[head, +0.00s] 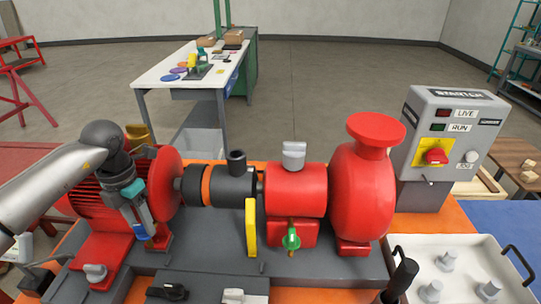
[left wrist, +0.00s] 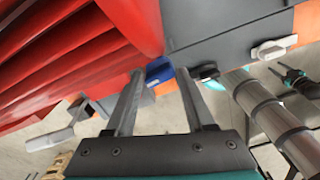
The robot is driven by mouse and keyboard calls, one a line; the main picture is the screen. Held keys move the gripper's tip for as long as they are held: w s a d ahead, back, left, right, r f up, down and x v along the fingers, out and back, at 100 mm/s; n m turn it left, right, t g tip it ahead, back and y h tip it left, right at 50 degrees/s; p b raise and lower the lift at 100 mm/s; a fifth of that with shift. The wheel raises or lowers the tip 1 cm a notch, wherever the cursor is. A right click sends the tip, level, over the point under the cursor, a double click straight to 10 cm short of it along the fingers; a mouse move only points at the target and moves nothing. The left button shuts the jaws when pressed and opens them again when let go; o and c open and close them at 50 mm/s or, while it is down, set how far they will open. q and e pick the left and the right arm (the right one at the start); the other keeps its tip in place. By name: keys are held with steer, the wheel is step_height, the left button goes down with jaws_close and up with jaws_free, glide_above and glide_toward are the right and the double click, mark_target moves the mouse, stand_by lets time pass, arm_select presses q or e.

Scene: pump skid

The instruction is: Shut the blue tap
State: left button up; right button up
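A blue tap handle (left wrist: 159,70) shows in the left wrist view beside the red ribbed motor, between my finger tips. In the head view a blue piece (head: 141,231) shows at the end of my left gripper (head: 148,222), low in front of the motor. In the left wrist view my left gripper (left wrist: 158,76) is open, one finger on each side of the blue handle. I cannot tell whether either finger touches it. The tap's body is mostly hidden. My right gripper cannot be made out.
A black tap (head: 167,291), a white tap (head: 232,296), a grey handle (head: 95,272) and a green tap (head: 291,238) are nearby. The red motor (head: 165,185) stands close to my left arm. A control box (head: 446,130) and white tray (head: 465,246) are at right.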

mark_target(141, 225)
arm_select(q)
steer(key=n+p, duration=0.1)
steer(key=n, duration=0.2)
step_height(141, 225, up, 15)
steer(key=d+f+m+t+h, duration=0.1)
steer(key=d+f+m+h, duration=0.15)
steer(key=d+h, duration=0.75)
steer(key=d+r+h, duration=0.2)
steer(key=d, duration=0.7)
steer(key=s+d+r+n+t+h, duration=0.1)
steer(key=d+r+h, duration=0.1)
steer(key=d, duration=0.7)
steer(key=shift+s+d+r+h, duration=0.2)
steer(key=shift+s+d+h, duration=0.05)
steer(key=shift+h, duration=0.15)
steer(key=shift+o, duration=0.4)
